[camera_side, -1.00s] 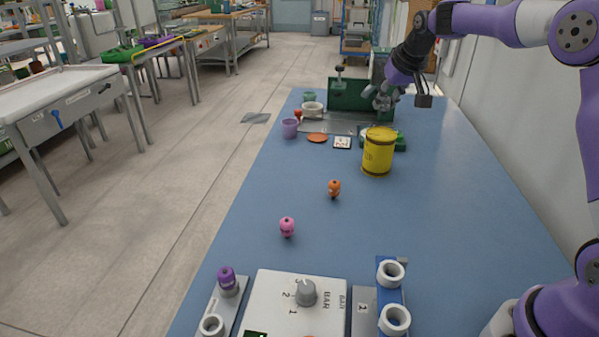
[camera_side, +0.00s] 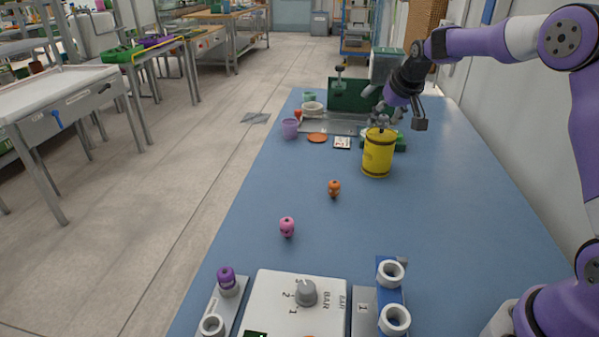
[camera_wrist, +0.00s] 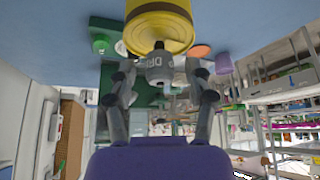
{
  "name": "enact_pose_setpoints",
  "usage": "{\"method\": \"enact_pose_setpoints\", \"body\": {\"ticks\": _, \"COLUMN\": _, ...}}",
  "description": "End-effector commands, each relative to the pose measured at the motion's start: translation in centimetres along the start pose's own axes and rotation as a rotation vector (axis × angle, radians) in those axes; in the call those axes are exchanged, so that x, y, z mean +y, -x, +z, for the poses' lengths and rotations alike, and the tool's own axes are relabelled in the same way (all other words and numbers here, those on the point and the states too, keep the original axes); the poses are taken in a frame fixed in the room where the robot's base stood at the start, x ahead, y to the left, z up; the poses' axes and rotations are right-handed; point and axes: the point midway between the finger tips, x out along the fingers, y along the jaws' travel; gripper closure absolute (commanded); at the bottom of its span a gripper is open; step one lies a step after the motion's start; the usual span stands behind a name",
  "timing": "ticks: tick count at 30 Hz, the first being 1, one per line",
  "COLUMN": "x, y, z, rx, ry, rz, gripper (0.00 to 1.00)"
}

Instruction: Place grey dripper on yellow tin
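The yellow tin (camera_side: 378,156) stands upright on the blue bench, right of the middle, and fills the top of the wrist view (camera_wrist: 160,20). The grey dripper (camera_wrist: 159,68), with dark lettering on it, sits between my gripper's fingers (camera_wrist: 160,78), which look closed on its sides. In the side view my gripper (camera_side: 383,119) is at the far side of the tin, about level with its top. The dripper's tip overlaps the tin's near end in the wrist view; I cannot tell whether they touch.
An orange knobbed piece (camera_side: 334,188) and a pink one (camera_side: 287,227) stand in front of the tin. A purple cup (camera_side: 290,128), an orange disc (camera_side: 317,138) and a white card (camera_side: 342,143) lie behind left. A dial box (camera_side: 300,310) is at the near edge. The right side is clear.

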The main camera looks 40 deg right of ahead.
Motion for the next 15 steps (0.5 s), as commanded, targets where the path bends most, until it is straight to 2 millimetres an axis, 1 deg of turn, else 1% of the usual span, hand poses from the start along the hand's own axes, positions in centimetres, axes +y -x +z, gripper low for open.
{"method": "enact_pose_setpoints", "body": {"ticks": 5, "x": 0.0, "y": 0.0, "z": 0.0, "rx": 0.001, "ry": 0.000, "rz": 0.000, "gripper": 0.40}}
{"method": "enact_pose_setpoints", "body": {"ticks": 8, "x": 0.0, "y": 0.5, "z": -0.2, "rx": 0.003, "ry": 0.000, "rz": 0.000, "gripper": 0.40}}
{"method": "enact_pose_setpoints", "body": {"ticks": 11, "x": 0.0, "y": 1.9, "z": -0.3, "rx": 0.004, "ry": 0.000, "rz": 0.000, "gripper": 0.40}}
{"method": "enact_pose_setpoints", "body": {"ticks": 15, "x": 0.0, "y": 5.2, "z": -0.3, "rx": 0.006, "ry": 0.000, "rz": 0.000, "gripper": 0.40}}
